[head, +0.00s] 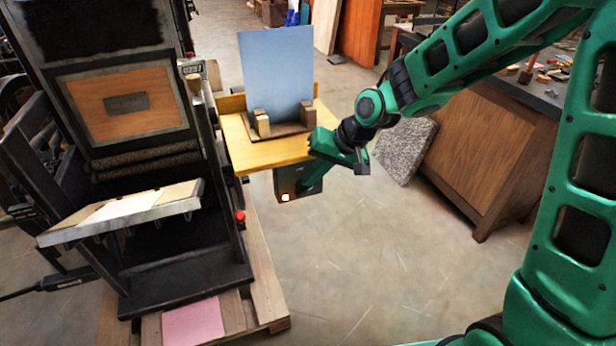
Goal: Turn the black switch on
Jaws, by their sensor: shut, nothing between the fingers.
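A black switch box (286,181) hangs under the front edge of the yellow wooden shelf, in the middle of the head view. A small bright white square with an orange edge (285,197) shows at its lower left. My gripper (307,186) is shut and empty. It points down and left at the right part of the switch box and covers some of it. I cannot tell whether the fingertips touch the box. The lever or rocker of the switch cannot be made out.
The yellow shelf (245,150) is just above and left of my gripper and carries a blue-grey panel (277,75) between wooden blocks. A large black hand press (185,262) stands at left on a pallet. A wooden cabinet (485,165) stands at right. The floor between is clear.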

